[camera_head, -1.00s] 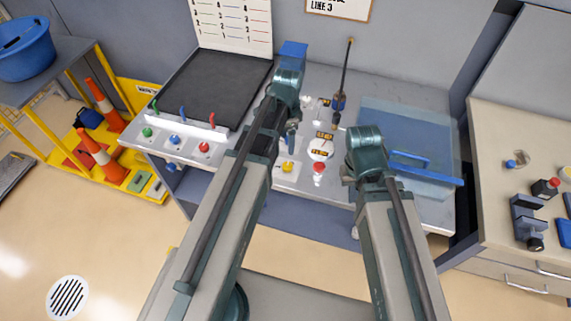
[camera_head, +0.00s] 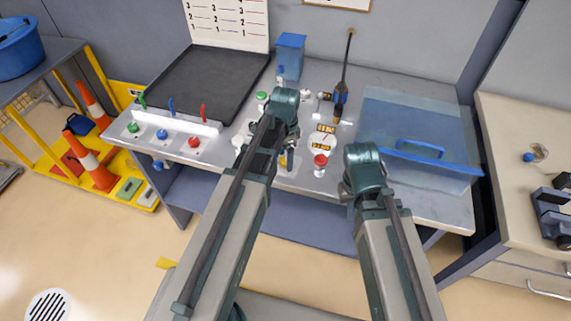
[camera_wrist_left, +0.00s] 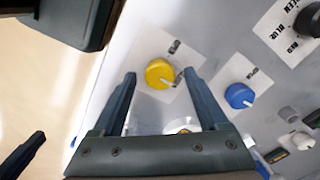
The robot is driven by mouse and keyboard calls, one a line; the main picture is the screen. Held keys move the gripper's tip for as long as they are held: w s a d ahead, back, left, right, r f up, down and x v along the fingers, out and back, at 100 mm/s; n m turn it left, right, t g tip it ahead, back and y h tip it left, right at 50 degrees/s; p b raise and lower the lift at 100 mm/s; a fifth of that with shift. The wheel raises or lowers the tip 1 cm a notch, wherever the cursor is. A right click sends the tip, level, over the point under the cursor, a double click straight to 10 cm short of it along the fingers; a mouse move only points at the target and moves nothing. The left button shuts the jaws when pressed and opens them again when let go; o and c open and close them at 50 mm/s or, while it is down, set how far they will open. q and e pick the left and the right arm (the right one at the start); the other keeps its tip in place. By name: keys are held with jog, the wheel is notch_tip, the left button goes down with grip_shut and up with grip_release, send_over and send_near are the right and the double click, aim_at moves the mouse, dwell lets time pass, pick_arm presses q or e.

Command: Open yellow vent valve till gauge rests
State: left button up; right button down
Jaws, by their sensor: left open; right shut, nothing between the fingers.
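The yellow vent valve (camera_wrist_left: 160,73) is a round knob with a pale pointer mark on a white label plate in the left wrist view. In the head view it is mostly hidden behind my left gripper (camera_head: 285,160). My left gripper is open, its two fingertips (camera_wrist_left: 160,76) standing on either side of the yellow knob; I cannot tell whether they touch it. A round white gauge (camera_head: 322,141) with orange displays is on the bench to the right; its reading is too small to tell. My right gripper (camera_head: 350,190) hangs right of the gauge, fingers mostly hidden.
A blue knob (camera_wrist_left: 239,95) is beside the yellow one. A red knob (camera_head: 320,161) stands just below the gauge. A dark upright tool (camera_head: 341,93) stands behind the gauge. A clear blue-lidded box (camera_head: 420,115) fills the bench's right side, a black tray (camera_head: 210,85) its left.

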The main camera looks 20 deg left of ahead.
pick_arm(q)
jog(key=shift+f, duration=0.35)
pick_arm(e)
jog(key=shift+f, duration=0.25)
pick_arm(q)
grip_shut()
